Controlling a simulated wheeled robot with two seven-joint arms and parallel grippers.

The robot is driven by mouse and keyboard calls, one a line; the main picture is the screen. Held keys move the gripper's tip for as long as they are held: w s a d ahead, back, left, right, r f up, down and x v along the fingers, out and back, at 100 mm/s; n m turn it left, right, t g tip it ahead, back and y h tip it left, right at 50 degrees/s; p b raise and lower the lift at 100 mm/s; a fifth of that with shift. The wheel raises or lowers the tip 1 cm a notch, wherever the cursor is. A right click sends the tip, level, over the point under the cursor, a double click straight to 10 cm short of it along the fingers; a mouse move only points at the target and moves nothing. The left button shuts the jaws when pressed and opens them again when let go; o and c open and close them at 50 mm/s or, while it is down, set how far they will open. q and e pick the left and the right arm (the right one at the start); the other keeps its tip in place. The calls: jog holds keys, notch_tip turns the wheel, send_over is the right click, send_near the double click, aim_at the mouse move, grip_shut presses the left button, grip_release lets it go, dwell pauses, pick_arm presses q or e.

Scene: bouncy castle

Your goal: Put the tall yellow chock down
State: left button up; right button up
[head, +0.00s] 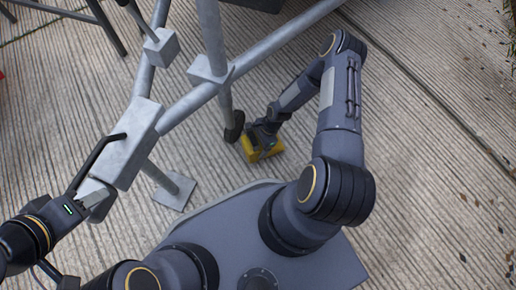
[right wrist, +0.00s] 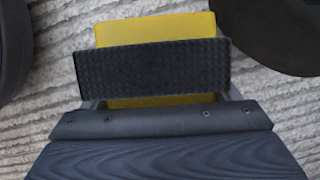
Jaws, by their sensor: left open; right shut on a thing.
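The yellow chock (head: 270,152) is low over or on the ribbed concrete in the head view, just right of a dark wheel (head: 235,127). My right gripper (head: 262,140) reaches down to it and is shut on it. In the right wrist view, the chock's yellow body (right wrist: 155,28) shows above and below a black textured finger pad (right wrist: 152,66). I cannot tell whether its underside touches the ground. My left gripper (head: 108,172) is open at the left, its fingers by the end of a grey metal block on the frame.
A grey tubular metal frame (head: 280,42) crosses the upper left, with a foot plate (head: 174,190) on the ground. In the right wrist view, dark round shapes (right wrist: 275,32) flank the chock. Concrete at right is clear.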

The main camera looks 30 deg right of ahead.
jog(key=shift+f+b, duration=0.75)
jog(key=shift+f, duration=0.95)
jog(key=shift+f, duration=0.1)
jog(key=o, duration=1.3)
